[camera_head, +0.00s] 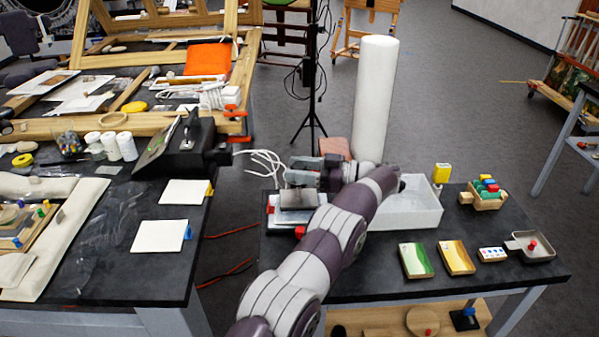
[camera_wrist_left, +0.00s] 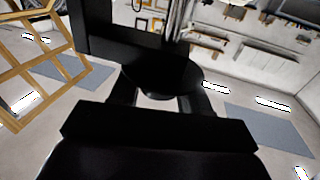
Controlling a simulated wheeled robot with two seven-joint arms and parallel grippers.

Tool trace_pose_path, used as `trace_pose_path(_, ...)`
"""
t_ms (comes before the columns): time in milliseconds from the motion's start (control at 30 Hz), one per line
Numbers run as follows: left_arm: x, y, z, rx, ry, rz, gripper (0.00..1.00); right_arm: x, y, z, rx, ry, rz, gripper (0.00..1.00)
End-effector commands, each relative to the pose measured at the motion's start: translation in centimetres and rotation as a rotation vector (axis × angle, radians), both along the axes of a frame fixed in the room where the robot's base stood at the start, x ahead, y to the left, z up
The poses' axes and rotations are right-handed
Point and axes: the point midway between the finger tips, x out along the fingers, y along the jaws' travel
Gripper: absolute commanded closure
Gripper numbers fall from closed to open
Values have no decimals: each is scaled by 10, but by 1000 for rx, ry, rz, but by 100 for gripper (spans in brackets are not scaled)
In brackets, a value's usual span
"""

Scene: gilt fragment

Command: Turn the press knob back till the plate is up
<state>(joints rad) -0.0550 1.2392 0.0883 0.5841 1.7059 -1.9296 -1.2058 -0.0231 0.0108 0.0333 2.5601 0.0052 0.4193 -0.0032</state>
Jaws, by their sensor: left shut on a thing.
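The press (camera_head: 298,197) stands at the left end of the right-hand table, a grey metal body over a pale stack. My left arm reaches across it from below and bends back, so my left gripper (camera_head: 303,178) is at the top of the press. In the left wrist view, a dark round knob (camera_wrist_left: 165,78) sits between the two black fingers of my left gripper (camera_wrist_left: 156,98), which is shut on it. The knob is not clear in the head view. The plate is mostly hidden, and its height cannot be told. My right gripper is not in view.
A white tray (camera_head: 412,210) stands right of the press, behind my forearm. Green (camera_head: 415,261) and yellow (camera_head: 456,257) boxes lie near the front edge. A tall white roll (camera_head: 374,100) stands behind. White cables (camera_head: 262,163) hang left of the press. A gap separates the two tables.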

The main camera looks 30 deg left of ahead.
Motion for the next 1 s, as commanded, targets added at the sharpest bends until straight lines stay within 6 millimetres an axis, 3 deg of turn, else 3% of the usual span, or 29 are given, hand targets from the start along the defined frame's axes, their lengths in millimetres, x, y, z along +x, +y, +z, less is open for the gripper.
trace_pose_path(733,0,1,1,2,0,59,84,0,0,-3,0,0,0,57)
trace_pose_path(767,0,1,1,3,0,59,44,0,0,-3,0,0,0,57)
trace_pose_path(800,0,1,1,3,0,59,34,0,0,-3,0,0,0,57)
trace_pose_path(1000,0,1,1,2,0,58,34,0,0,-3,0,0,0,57)
